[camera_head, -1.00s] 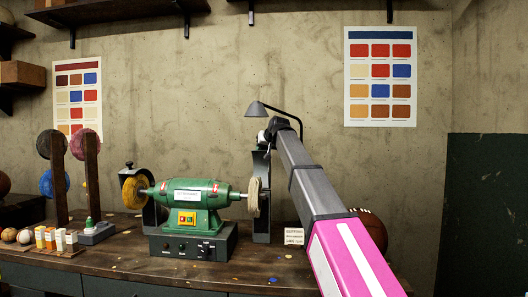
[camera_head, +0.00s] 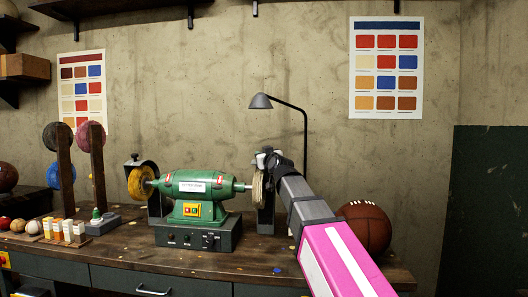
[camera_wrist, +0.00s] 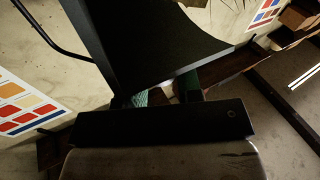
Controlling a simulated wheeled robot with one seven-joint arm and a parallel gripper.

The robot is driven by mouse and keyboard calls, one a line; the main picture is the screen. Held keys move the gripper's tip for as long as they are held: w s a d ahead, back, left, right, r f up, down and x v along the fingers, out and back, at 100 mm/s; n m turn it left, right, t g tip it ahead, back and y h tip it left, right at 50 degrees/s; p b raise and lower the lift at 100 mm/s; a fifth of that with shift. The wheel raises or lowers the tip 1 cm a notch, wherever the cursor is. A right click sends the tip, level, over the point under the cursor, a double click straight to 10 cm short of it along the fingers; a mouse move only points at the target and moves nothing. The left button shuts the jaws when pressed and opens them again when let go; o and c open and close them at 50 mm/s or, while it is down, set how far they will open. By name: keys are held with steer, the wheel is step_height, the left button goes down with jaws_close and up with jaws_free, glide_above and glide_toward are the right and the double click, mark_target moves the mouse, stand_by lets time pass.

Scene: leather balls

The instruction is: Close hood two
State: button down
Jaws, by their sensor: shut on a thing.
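The green bench grinder (camera_head: 197,188) stands on the workbench, with a yellow wheel (camera_head: 140,181) at its left end and a pale wheel (camera_head: 257,187) at its right end. A dark left hood (camera_head: 148,168) stands behind the yellow wheel. The dark right hood (camera_head: 265,215) stands upright beside the pale wheel, partly hidden by that wheel and my arm. My gripper (camera_head: 266,158) is at the top of the right hood and shut on it. In the wrist view a large dark plate, seemingly the hood (camera_wrist: 150,40), fills the upper middle; the fingertips are hard to make out.
A black desk lamp (camera_head: 262,101) stands close behind my gripper. A brown ball (camera_head: 365,227) sits right of my arm. Small balls, blocks and upright posts with coloured discs (camera_head: 91,136) crowd the bench's left. The front of the bench (camera_head: 200,262) is mostly clear.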

steer(key=shift+s+f, duration=0.85)
steer(key=shift+f, duration=0.25)
steer(key=c, duration=0.8)
jaws_free()
steer(key=shift+a, duration=0.1)
steer(key=v, duration=1)
steer(key=shift+s, duration=0.4)
